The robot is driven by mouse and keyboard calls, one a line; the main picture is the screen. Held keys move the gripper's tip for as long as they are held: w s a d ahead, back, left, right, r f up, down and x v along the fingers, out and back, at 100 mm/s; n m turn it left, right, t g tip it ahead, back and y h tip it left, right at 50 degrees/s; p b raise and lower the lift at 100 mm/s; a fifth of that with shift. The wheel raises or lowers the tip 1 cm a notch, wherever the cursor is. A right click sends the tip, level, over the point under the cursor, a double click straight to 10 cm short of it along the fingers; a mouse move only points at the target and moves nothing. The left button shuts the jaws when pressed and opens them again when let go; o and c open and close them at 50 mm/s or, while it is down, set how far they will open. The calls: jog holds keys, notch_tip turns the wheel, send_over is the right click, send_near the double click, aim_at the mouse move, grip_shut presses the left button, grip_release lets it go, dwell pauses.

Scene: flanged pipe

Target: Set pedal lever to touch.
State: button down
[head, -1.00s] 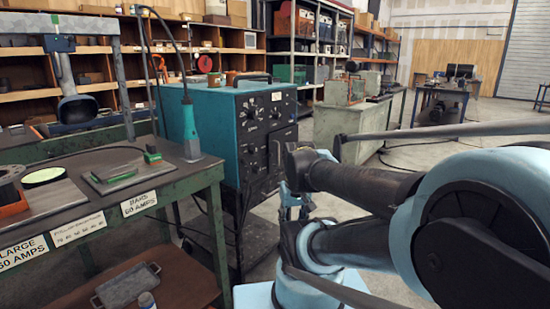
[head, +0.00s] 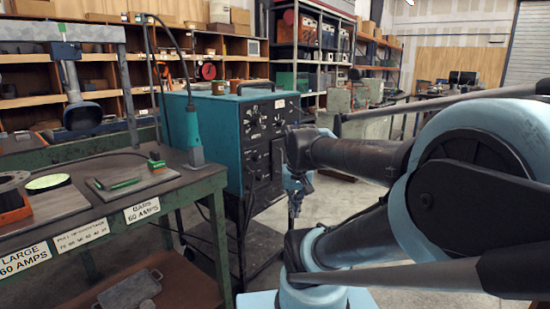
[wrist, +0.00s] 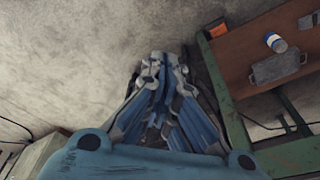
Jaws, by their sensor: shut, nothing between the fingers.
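I cannot pick out a pedal lever in either view. My gripper (head: 296,206) hangs below the dark end of my arm in the head view, in front of the right side of the blue machine. It is small there and partly hidden by my arm. In the wrist view my gripper (wrist: 163,62) points over bare grey floor, with its fingers together and nothing seen between them. It is left of the green bench frame (wrist: 232,122) and apart from it.
The blue machine (head: 222,125) with a black dial panel stands beside the green workbench (head: 190,187). A grey tray (wrist: 277,68) and a white-and-blue bottle (wrist: 275,42) are on the bench's low brown shelf (wrist: 240,55). Concrete floor (wrist: 75,60) is clear left of my gripper.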

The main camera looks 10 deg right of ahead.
jog(key=w+r+m, duration=0.2)
jog(key=w+r, duration=0.4)
jog(key=w, duration=0.6)
jog(key=w+r+m, duration=0.3)
jog(key=w+r, duration=0.3)
jog(key=w, duration=0.7)
jog(key=w+r+m, duration=0.3)
jog(key=w+r, duration=0.3)
jog(key=w, duration=0.7)
jog(key=shift+a+h, duration=0.2)
jog(key=shift+h, duration=0.1)
jog(key=f, duration=0.4)
jog(key=w+f, duration=0.1)
jog(key=f, duration=0.4)
jog(key=w+f, duration=0.1)
jog(key=f, duration=0.3)
jog(key=shift+w+d+f, duration=0.25)
jog(key=shift+d+f, duration=0.1)
jog(key=shift+s+a, duration=0.1)
